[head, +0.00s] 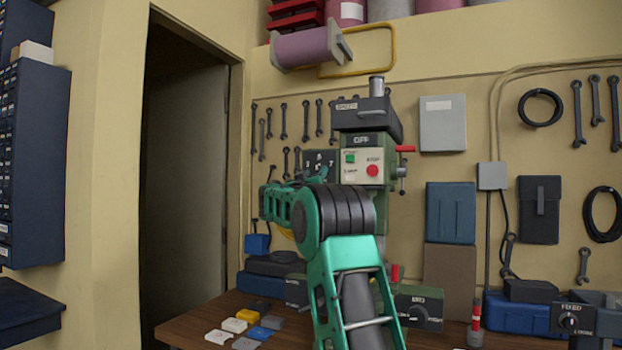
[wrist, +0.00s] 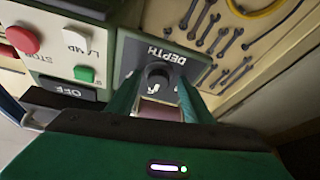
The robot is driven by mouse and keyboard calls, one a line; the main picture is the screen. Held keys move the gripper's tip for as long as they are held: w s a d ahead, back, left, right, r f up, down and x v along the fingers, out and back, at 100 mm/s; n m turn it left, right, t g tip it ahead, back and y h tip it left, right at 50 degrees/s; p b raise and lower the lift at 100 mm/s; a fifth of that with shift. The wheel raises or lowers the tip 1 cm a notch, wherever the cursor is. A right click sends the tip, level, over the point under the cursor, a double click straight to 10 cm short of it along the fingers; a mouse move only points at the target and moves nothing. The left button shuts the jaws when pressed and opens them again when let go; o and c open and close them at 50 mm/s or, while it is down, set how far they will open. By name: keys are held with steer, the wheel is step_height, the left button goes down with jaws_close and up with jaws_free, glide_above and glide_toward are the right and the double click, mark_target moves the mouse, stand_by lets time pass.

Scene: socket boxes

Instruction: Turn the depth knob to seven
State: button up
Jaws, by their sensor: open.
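The dark depth plate (wrist: 150,52) shows in the wrist view with the word DEPTH on it, upside down. The round black depth knob (wrist: 157,74) is on it, between the two green fingers of my gripper (wrist: 157,92). The fingers are apart, one on each side of the knob; I cannot tell whether either touches it. The knob's pointer and most of the dial marks are hidden or too small to read. In the head view the dark depth plate (head: 318,160) with white marks sits left of the drill press control panel (head: 363,166), and my arm hides its lower part.
The panel's red STOP button (wrist: 22,39), green button (wrist: 83,73) and OFF display (wrist: 68,92) are close beside the plate. Wrenches (wrist: 212,38) hang on the wall nearby. Small blocks (head: 234,325) lie on the wooden bench (head: 190,305). A box with a knob (head: 418,312) stands right of my arm.

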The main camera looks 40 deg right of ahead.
steer(key=c, duration=1.1)
steer(key=shift+o, duration=0.2)
steer(key=shift+w+m, duration=0.15)
steer(key=shift+m, duration=0.35)
steer(key=m+g, duration=0.1)
steer(key=m, duration=0.2)
steer(key=shift+w+a+f+g+h, duration=0.1)
steer(key=shift+w+g+h, duration=0.05)
steer(key=shift+g+h, duration=0.25)
steer(key=m+g, duration=0.1)
steer(key=m, duration=0.1)
steer(key=m+g, duration=0.2)
steer(key=m, duration=0.1)
steer(key=shift+w+a+h, duration=0.1)
steer(key=shift+w+h, duration=0.1)
steer(key=shift+h, duration=0.2)
steer(key=m+g, duration=0.1)
steer(key=m, duration=0.2)
steer(key=m+g, duration=0.1)
steer(key=m, duration=0.2)
steer(key=shift+w+r+g, duration=0.15)
steer(key=shift+r+g, duration=0.05)
steer(key=shift+g, duration=0.2)
steer(key=shift+w+a+r+m+y, duration=0.15)
steer(key=shift+m+y, duration=0.25)
steer(key=shift+m, duration=0.3)
steer(key=shift+r, duration=0.1)
